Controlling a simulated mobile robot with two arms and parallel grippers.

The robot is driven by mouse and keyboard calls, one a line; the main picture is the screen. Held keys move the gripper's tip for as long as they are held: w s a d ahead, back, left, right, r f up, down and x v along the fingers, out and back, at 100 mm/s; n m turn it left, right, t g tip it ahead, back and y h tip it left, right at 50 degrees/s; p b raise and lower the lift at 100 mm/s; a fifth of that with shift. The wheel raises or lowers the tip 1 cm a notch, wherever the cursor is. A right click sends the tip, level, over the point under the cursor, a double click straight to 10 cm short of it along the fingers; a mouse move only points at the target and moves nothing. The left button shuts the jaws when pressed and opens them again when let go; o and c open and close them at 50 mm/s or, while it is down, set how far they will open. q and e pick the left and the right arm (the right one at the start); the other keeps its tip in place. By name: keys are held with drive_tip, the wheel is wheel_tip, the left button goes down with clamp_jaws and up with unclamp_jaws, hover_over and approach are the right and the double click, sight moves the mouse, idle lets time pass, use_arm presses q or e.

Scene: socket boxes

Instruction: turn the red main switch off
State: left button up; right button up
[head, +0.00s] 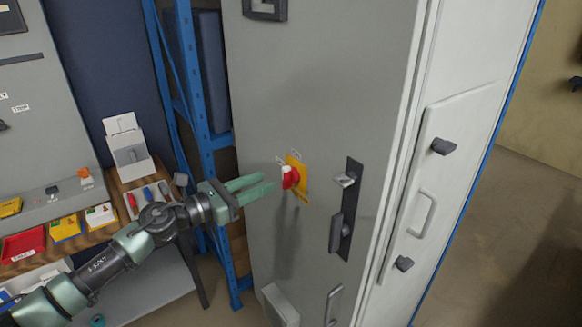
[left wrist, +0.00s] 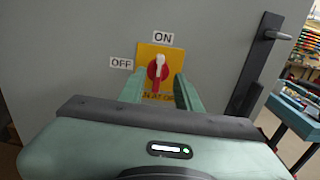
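The red main switch (head: 288,178) sits on a yellow plate (head: 302,185) on the front of the grey cabinet. In the left wrist view the switch (left wrist: 153,78) has a white-marked handle standing upright, pointing at the ON label (left wrist: 163,38). The OFF label (left wrist: 121,63) is to the left of the plate. My left gripper (head: 269,183) is open and empty, with its green fingers pointing at the switch from a short way in front. In the left wrist view its fingers show to the left and right below the switch. My right gripper is not in view.
A black door handle (head: 343,215) stands out from the cabinet (head: 325,90) to the right of the switch. A blue rack (head: 203,130) stands left of the cabinet. A wooden bench with coloured boxes (head: 65,227) is at the left.

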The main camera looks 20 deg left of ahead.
sight(283, 174)
use_arm(q)
drive_tip(key=p+x, duration=0.2)
drive_tip(key=x, duration=0.4)
drive_tip(key=shift+w, duration=0.1)
drive_tip(key=shift+w+d+p, duration=0.2)
drive_tip(key=shift+p, duration=0.1)
clamp_jaws()
